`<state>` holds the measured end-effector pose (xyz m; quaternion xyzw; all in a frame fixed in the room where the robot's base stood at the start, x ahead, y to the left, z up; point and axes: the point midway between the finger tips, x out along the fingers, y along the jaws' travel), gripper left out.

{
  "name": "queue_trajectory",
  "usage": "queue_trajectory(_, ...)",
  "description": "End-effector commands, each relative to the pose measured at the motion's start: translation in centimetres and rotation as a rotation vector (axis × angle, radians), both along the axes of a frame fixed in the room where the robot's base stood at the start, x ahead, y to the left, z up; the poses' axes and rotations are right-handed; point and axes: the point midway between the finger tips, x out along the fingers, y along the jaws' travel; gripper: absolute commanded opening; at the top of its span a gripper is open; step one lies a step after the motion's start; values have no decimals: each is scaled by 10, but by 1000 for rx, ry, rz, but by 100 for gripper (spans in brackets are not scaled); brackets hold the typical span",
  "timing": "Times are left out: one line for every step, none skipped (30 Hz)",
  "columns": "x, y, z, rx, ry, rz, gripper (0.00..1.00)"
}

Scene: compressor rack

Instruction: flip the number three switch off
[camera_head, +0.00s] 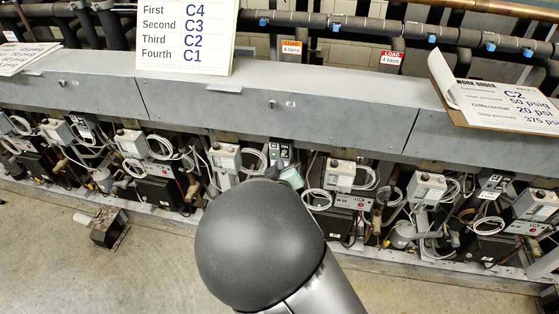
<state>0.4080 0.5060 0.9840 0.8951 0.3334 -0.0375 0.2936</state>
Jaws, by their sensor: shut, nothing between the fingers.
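Small dark switch boxes sit along the rack below the grey cover: one at left (82,128), one near the middle (281,153) just above my arm, and one at right (493,182). Their numbers and switch positions are too small to read, so I cannot tell which is number three. My arm's large dark rounded link fills the lower middle and hides part of the rack behind it.
A sign (186,36) lists First C4, Second C3, Third C2, Fourth C1. A work order clipboard (500,100) lies on the grey cover (340,112). Pale control boxes (341,174) and looped cables line the rack. A dark block (108,228) stands on open floor at left.

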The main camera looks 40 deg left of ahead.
Motion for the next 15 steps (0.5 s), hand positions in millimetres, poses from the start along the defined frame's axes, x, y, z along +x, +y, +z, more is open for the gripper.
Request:
queue_trajectory(7,4,-1,-2,-2,-2,0)
queue_trajectory(12,7,-2,-2,-2,-2,0)
queue_trajectory(18,12,-3,-2,-2,-2,0)
queue_trajectory(22,15,-5,-3,-2,-1,0)
queue_trajectory(27,18,-7,-2,-1,-1,0)
queue_trajectory(33,23,-9,-2,-1,-1,0)
queue_trajectory(37,26,-10,-2,-2,-2,0)
queue_trajectory(41,29,-11,-2,-3,-1,0)
queue_trajectory(46,33,-13,-1,-2,0,0)
queue_trajectory(49,35,-15,-1,-1,-1,0)
queue_trajectory(52,37,-16,-1,-1,-1,0)
queue_trajectory(56,40,-17,0,0,-2,0)
queue_trajectory(58,42,-18,-1,-1,-1,0)
queue_trajectory(60,44,-19,-1,-1,-1,0)
queue_trajectory(62,45,-20,0,-1,-1,0)
